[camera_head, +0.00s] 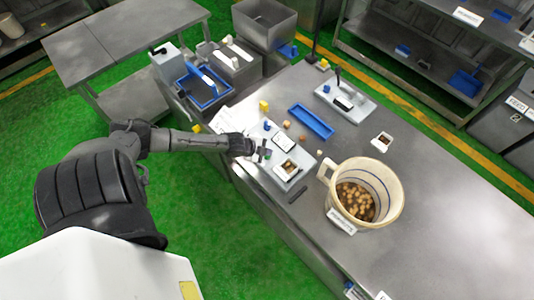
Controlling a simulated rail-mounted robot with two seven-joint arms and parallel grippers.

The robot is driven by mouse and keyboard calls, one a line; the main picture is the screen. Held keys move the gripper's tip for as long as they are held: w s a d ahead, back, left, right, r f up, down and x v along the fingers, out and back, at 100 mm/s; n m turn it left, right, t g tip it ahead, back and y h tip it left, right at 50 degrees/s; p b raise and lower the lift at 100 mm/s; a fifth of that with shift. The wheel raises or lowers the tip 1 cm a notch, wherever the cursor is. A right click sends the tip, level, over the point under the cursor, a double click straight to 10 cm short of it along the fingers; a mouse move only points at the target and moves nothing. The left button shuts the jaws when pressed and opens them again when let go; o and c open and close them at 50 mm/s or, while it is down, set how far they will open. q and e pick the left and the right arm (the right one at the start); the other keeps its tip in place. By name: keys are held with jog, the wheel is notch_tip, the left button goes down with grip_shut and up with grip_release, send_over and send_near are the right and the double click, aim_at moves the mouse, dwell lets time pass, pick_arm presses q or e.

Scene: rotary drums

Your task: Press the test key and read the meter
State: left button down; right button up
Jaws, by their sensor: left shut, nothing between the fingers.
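A grey meter panel (298,151) lies on the steel table. It carries a white-faced display (284,142), a framed window with brown contents (288,169) and a small blue key (267,126). A small green spot (267,155) shows close by my fingers. My left gripper (263,151) is shut and empty at the panel's left edge. I cannot tell whether its fingertips touch a key. The display's reading is too small to make out. My right gripper is not in view.
A cream bucket of brown round pieces (391,186) stands right of the panel. A blue tray (311,121) and a second grey device (358,109) lie behind. A dark bar (297,194) lies near the front edge. The table's right side is mostly clear.

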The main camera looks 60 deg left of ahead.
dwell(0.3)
pick_arm(q)
notch_tip(320, 180, up, 5)
jog(key=p, duration=0.5)
dwell(0.8)
